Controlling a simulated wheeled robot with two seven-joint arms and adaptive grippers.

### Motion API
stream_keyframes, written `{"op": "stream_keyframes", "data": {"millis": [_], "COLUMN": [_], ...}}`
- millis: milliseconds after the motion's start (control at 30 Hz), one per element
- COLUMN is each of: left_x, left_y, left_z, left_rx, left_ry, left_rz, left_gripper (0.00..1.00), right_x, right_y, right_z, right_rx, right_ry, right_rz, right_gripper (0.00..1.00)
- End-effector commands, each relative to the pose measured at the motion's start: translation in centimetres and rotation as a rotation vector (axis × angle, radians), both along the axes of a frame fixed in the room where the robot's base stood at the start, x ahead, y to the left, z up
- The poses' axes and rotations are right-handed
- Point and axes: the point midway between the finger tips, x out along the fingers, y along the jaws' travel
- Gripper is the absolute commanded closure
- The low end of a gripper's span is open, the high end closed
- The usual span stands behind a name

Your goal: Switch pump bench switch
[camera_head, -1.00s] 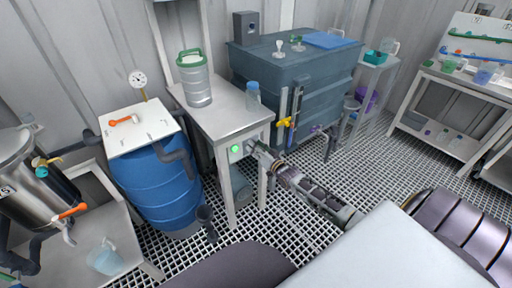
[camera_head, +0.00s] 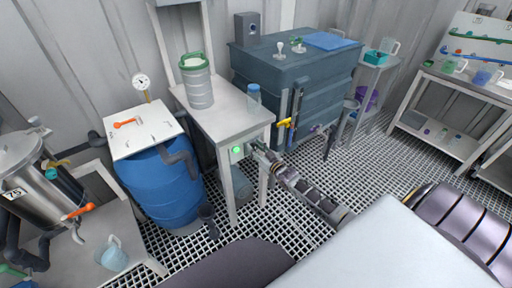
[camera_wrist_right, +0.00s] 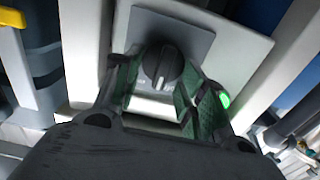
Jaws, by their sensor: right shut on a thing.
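The pump bench switch (camera_wrist_right: 163,66) is a dark rotary knob on a grey plate (camera_wrist_right: 190,35), seen in the right wrist view. Its ridge runs roughly up and down the picture, slightly tilted. My right gripper (camera_wrist_right: 163,88) has its green-padded fingers on either side of the knob and is shut on it. A lit green lamp (camera_wrist_right: 224,99) is beside the right finger. In the head view, the right gripper (camera_head: 258,150) is at the front of the pump bench (camera_head: 222,118), next to the green lamp (camera_head: 237,150), and hides the knob. My left gripper is not in view.
A steel canister (camera_head: 198,88) and a blue-capped bottle (camera_head: 254,98) stand on the bench. A blue barrel (camera_head: 160,185) is to its left, a large grey tank (camera_head: 320,85) to its right. Open grating floor (camera_head: 380,160) lies right of my arm.

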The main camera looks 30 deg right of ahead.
Motion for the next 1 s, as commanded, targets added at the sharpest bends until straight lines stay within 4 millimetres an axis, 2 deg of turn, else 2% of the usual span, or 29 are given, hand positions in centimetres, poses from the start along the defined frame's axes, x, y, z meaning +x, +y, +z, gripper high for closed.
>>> {"op": "stream_keyframes", "data": {"millis": [500, 700, 1000], "left_x": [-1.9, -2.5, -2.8], "left_y": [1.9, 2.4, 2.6], "left_z": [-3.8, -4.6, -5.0], "left_rx": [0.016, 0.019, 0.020], "left_ry": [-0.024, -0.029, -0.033], "left_rz": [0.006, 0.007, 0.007], "left_gripper": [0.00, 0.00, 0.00], "right_x": [0.0, -0.1, -0.1], "right_y": [0.4, 0.6, 0.7], "right_z": [0.0, -0.1, -0.2], "right_rx": [-0.342, -0.461, -0.536], "right_ry": [-0.026, -0.034, -0.041], "right_rz": [0.000, -0.001, 0.000], "right_gripper": [0.83, 0.83, 0.83]}}
